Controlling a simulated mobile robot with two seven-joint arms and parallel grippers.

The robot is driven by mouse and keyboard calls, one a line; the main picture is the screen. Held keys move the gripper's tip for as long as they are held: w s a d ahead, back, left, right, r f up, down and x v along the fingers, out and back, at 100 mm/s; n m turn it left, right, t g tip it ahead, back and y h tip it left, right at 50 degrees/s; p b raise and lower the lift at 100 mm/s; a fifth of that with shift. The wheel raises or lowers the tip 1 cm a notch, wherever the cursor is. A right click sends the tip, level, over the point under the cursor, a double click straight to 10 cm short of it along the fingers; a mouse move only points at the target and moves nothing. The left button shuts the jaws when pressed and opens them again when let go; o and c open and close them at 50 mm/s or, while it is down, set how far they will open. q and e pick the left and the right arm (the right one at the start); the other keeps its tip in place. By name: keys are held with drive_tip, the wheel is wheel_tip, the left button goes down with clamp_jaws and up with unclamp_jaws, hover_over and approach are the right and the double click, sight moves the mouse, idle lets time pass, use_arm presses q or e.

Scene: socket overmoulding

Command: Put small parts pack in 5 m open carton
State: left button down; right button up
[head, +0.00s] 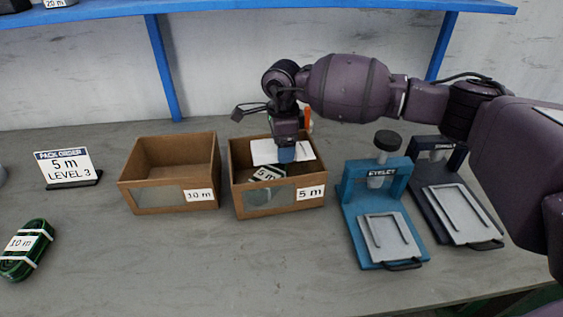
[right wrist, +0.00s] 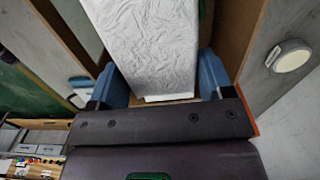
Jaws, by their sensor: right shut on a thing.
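The small parts pack, a white crinkled pouch (head: 265,151), is inside the top of the 5 m open carton (head: 282,205). It also shows in the right wrist view (right wrist: 150,45). My right gripper (head: 286,154) points down into this carton and is shut on the pack, with a blue fingertip at each side of it in the right wrist view. A coil with a 5 m label (head: 265,174) lies in the carton below the pack. Whether the pack touches the coil or the floor is hidden. My left gripper is out of view.
An empty 10 m carton (head: 158,200) stands close on the left. A blue eyelet press (head: 362,225) and a dark press (head: 455,205) stand on the right. A pack order sign (head: 64,166) and a green 10 m coil (head: 28,250) are at far left. The front bench is clear.

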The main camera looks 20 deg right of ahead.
sight(282, 173)
wheel_tip(282, 173, down, 5)
drive_tip(key=shift+f+b, duration=0.15)
drive_tip(key=shift+b, duration=0.3)
drive_tip(key=shift+f, duration=0.25)
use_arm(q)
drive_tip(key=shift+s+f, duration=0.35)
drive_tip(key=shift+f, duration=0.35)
use_arm(e)
drive_tip(key=shift+r, duration=0.1)
drive_tip(key=shift+f, duration=0.45)
drive_tip(key=o, duration=1)
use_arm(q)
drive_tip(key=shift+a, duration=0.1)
